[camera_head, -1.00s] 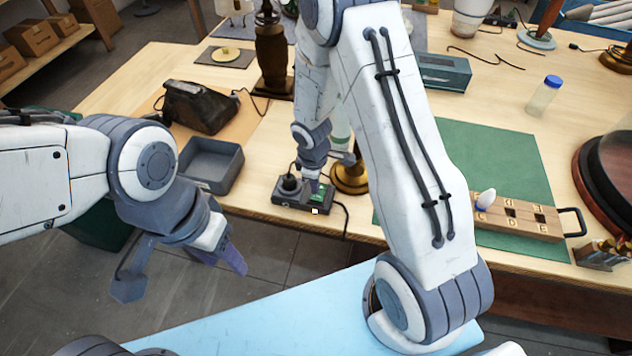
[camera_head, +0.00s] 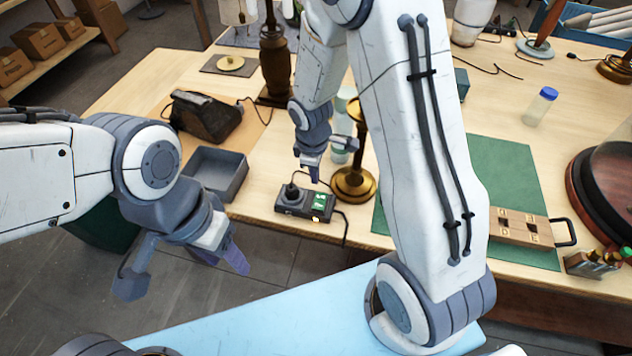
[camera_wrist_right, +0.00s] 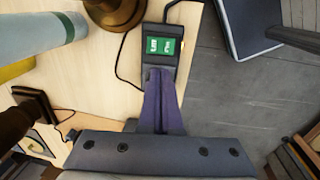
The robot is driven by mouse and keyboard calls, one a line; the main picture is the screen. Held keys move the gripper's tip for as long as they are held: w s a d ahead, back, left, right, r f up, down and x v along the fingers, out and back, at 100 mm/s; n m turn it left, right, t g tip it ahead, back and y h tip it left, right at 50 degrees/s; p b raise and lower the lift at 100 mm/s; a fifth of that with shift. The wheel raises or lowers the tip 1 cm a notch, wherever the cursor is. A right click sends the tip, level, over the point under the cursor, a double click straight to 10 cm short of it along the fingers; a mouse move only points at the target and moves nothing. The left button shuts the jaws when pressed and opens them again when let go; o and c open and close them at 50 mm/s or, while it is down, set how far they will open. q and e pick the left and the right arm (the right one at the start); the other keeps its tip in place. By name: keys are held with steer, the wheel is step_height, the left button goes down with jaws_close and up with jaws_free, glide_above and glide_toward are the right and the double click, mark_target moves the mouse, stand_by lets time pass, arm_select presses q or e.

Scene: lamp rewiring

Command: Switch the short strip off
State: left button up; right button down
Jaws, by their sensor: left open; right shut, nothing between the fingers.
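The short strip (camera_head: 304,203) is a dark power strip near the front edge of the table, with a black plug in its left socket and a green labelled part at its right. In the right wrist view the strip's green part (camera_wrist_right: 162,46) shows two white-marked areas, too small to read. My right gripper (camera_head: 310,178) is shut and empty, above and behind the strip; in the right wrist view its closed fingers (camera_wrist_right: 160,75) overlap the strip's near part. Whether they touch it I cannot tell. My left gripper (camera_head: 190,272) is open and empty, off the table's front.
A brass lamp base (camera_head: 353,184) stands right behind the strip. A grey tray (camera_head: 216,172) lies to its left. A cable runs from the strip over the table edge.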

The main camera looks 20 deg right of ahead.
steer(key=r, duration=0.3)
steer(key=shift+s+a+r, duration=0.15)
steer(key=shift+s+r, duration=0.05)
steer(key=d+b, duration=0.1)
steer(key=b, duration=0.4)
steer(key=d+b, duration=0.1)
steer(key=b, duration=0.4)
steer(key=shift+w, duration=0.25)
glide_toward(322, 196)
steer(key=f, duration=0.5)
steer(key=shift+w+d+f+p, duration=0.15)
steer(key=shift+w+d+p, duration=0.1)
steer(key=shift+p, duration=0.1)
steer(key=shift+w+f, duration=0.1)
steer(key=shift+f, duration=0.65)
